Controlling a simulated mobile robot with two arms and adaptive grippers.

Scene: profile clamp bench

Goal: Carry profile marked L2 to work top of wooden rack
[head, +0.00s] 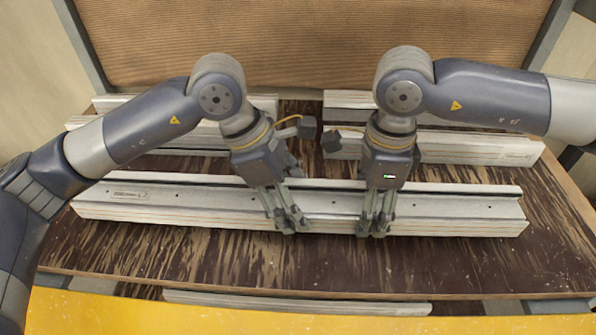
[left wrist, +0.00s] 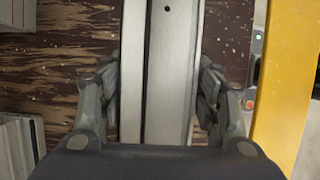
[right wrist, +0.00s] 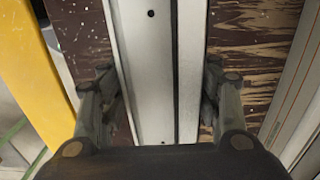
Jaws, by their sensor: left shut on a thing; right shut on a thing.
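A long pale profile (head: 165,206) lies across the front of the brown streaked work top (head: 150,255). Small markings show at its left end but are too small to read. My left gripper (head: 290,226) is shut on the profile just left of its middle. My right gripper (head: 375,228) is shut on it right of the middle. In the left wrist view the profile (left wrist: 172,60) runs between both fingers. In the right wrist view the profile (right wrist: 150,70) also runs between the fingers. I cannot tell whether it rests on the top or is slightly raised.
Other pale profiles lie behind, at back left (head: 190,137) and back right (head: 480,148). Another profile (head: 300,303) lies lower, beyond the top's front edge. A yellow surface (head: 200,320) runs along the front. A brown ribbed panel (head: 300,40) stands at the back.

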